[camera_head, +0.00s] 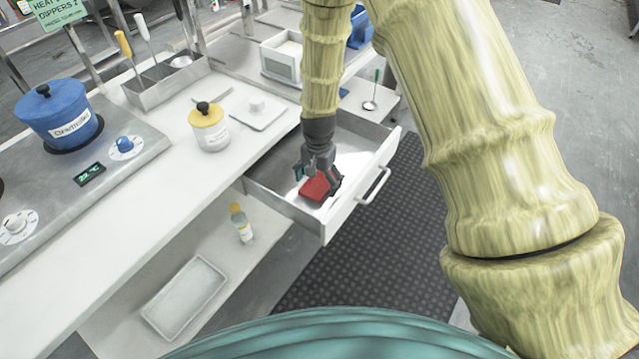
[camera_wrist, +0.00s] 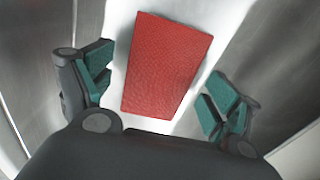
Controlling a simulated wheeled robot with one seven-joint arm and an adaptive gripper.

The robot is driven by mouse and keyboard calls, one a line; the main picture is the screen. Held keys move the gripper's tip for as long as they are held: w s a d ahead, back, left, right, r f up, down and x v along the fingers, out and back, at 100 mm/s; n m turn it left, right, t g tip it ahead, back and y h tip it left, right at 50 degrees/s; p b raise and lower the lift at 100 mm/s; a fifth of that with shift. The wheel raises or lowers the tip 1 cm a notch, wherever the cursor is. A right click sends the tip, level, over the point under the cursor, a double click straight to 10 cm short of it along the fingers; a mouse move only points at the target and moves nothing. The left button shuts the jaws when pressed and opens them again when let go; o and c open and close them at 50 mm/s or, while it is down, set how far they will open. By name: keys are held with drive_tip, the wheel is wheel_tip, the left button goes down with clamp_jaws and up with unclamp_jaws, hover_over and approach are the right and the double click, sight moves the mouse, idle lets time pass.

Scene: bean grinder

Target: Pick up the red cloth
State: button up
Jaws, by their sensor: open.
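The red cloth (camera_head: 314,188) lies folded in an open drawer (camera_head: 285,205) under the counter. In the wrist view the cloth (camera_wrist: 165,65) is a flat red rectangle, slightly tilted, between and beyond my two fingers. My gripper (camera_head: 319,182) points down into the drawer just over the cloth and hides part of it. In the wrist view my gripper (camera_wrist: 158,95) is open, with one teal-padded finger on each side of the cloth. A gap shows between each finger and the cloth's sides. I cannot tell how far above it the fingertips are.
The drawer's front with its handle (camera_head: 372,187) stands to the right of my gripper, and its walls surround it. A yellow-lidded jar (camera_head: 210,130) and a white scale (camera_head: 258,110) stand on the counter. A small bottle (camera_head: 242,225) and a tray (camera_head: 185,297) are on the lower shelf.

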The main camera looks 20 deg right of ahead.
drive_tip(key=c, duration=1)
drive_tip(key=shift+r, duration=0.1)
